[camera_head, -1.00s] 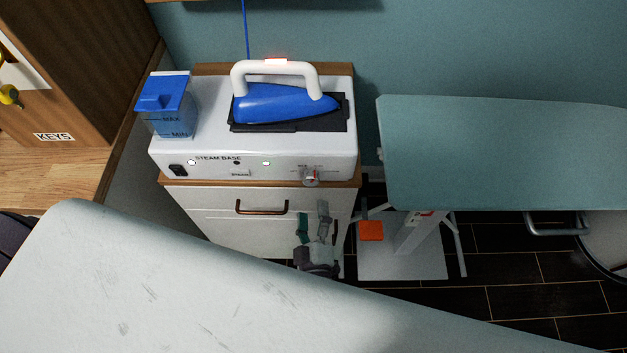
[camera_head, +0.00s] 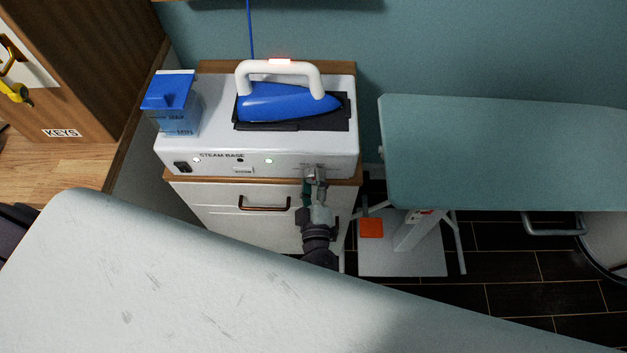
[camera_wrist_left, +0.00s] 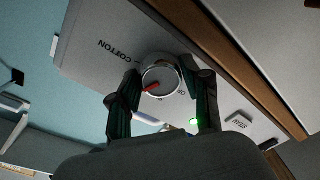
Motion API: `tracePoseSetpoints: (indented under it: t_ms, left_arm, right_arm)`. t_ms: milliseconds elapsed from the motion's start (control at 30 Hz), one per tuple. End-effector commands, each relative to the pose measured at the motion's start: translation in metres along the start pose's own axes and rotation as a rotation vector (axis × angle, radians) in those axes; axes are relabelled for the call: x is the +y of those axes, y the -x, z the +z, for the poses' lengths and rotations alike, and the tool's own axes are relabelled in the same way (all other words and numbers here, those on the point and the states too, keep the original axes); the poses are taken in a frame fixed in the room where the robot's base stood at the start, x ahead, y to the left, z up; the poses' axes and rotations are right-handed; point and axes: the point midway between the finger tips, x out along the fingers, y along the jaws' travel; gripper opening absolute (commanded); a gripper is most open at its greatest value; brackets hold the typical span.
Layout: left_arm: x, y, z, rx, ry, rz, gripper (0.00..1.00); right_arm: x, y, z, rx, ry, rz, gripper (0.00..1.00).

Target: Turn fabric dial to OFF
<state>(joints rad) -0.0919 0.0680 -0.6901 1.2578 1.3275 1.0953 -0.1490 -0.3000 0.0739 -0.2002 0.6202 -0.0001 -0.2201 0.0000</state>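The fabric dial (camera_wrist_left: 162,76) is a round silver knob with a red pointer mark on the front of the white steam base (camera_head: 215,165). In the left wrist view, the mark points to the lower left of the picture. The word COTTON shows at upper left, and letters at the dial's lower right are partly hidden by a finger. My left gripper (camera_wrist_left: 161,77) has its two fingers spread on either side of the dial; whether they touch it is unclear. In the head view, the left gripper (camera_head: 314,183) reaches up to the dial and mostly covers it.
A blue iron (camera_head: 280,103) with a white handle rests on a black pad on the base. A blue water tank (camera_head: 175,105) stands at its left. A drawer handle (camera_head: 264,204) is below. Ironing boards lie in front (camera_head: 130,270) and at right (camera_head: 490,150).

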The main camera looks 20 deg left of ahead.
Motion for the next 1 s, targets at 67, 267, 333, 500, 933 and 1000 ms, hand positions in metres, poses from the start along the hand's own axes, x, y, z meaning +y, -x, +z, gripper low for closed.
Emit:
tracePoseSetpoints:
  t_ms: [67, 267, 333, 500, 933, 1000]
  left_arm:
    - [0.0, 0.0, 0.0, 0.0, 0.0, 0.0, 0.29]
    - [0.0, 0.0, 0.0, 0.0, 0.001, -0.001, 0.09]
    - [0.0, 0.0, 0.0, 0.0, 0.005, -0.001, 0.09]
    - [-0.001, 0.001, 0.001, -0.001, 0.043, -0.004, 0.09]
    - [-0.002, 0.001, 0.001, -0.013, 0.357, -0.022, 0.09]
    - [-0.003, 0.001, 0.001, -0.016, 0.424, -0.027, 0.09]
  right_arm:
    - [-0.003, 0.0, 0.0, 0.0, 0.0, -0.003, 0.57]
    - [-0.002, 0.0, 0.0, 0.0, 0.002, -0.002, 0.57]
    - [-0.001, -0.001, 0.0, 0.0, 0.002, -0.001, 0.57]
    - [0.003, -0.004, 0.001, -0.001, 0.004, 0.003, 0.57]
    - [0.006, -0.024, 0.004, -0.002, 0.002, 0.008, 0.57]
    - [0.006, -0.028, 0.004, -0.002, 0.002, 0.008, 0.57]
